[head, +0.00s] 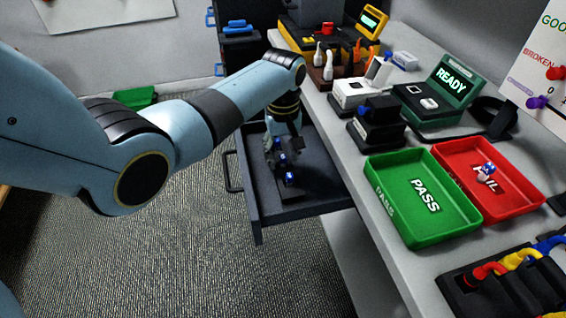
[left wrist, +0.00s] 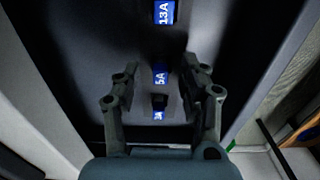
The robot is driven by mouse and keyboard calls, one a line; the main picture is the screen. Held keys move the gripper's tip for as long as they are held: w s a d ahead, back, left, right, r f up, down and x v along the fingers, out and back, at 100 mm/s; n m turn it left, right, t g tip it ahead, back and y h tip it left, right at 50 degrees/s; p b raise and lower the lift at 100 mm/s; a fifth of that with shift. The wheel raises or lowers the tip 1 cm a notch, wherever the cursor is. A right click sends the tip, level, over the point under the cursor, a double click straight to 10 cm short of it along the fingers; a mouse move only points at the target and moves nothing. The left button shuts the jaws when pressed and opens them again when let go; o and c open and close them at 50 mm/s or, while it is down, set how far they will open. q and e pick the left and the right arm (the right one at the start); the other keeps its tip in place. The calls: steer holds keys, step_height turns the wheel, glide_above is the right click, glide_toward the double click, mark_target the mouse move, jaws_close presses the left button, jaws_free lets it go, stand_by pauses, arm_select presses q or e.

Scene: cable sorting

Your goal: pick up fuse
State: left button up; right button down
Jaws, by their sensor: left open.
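Blue-labelled fuse holders stand in a row in the open dark drawer (head: 325,188). In the left wrist view the labels read 13A (left wrist: 165,13) at the top, 5A (left wrist: 160,76) in the middle and a partly hidden 3A (left wrist: 158,115) below. In the head view, a blue label (head: 290,178) shows at the near end of the row. My left gripper (head: 283,150) points down into the drawer, open, with its fingers (left wrist: 160,80) on either side of the 5A holder in the wrist picture. Contact cannot be told. My right gripper is not in view.
On the bench to the right are a green PASS tray (head: 400,222), a red tray (head: 515,205) holding a small blue-and-white item (head: 487,169), a green READY tester (head: 452,82) and a cable rack (head: 500,290).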

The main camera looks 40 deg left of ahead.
arm_select(q)
steer(key=c, duration=0.9)
steer(key=shift+o, duration=0.2)
steer(key=shift+r, duration=0.55)
steer(key=r, duration=0.2)
steer(key=d+r+p, duration=0.1)
steer(key=shift+s+r, duration=0.25)
steer(key=shift+r, duration=0.1)
steer(key=s+d+r+p, duration=0.4)
steer(key=d+r+p, duration=0.2)
steer(key=d+r, duration=0.3)
steer(key=shift+s+d+r, duration=0.15)
steer(key=shift+s+d, duration=0.05)
steer(key=shift+s, duration=0.15)
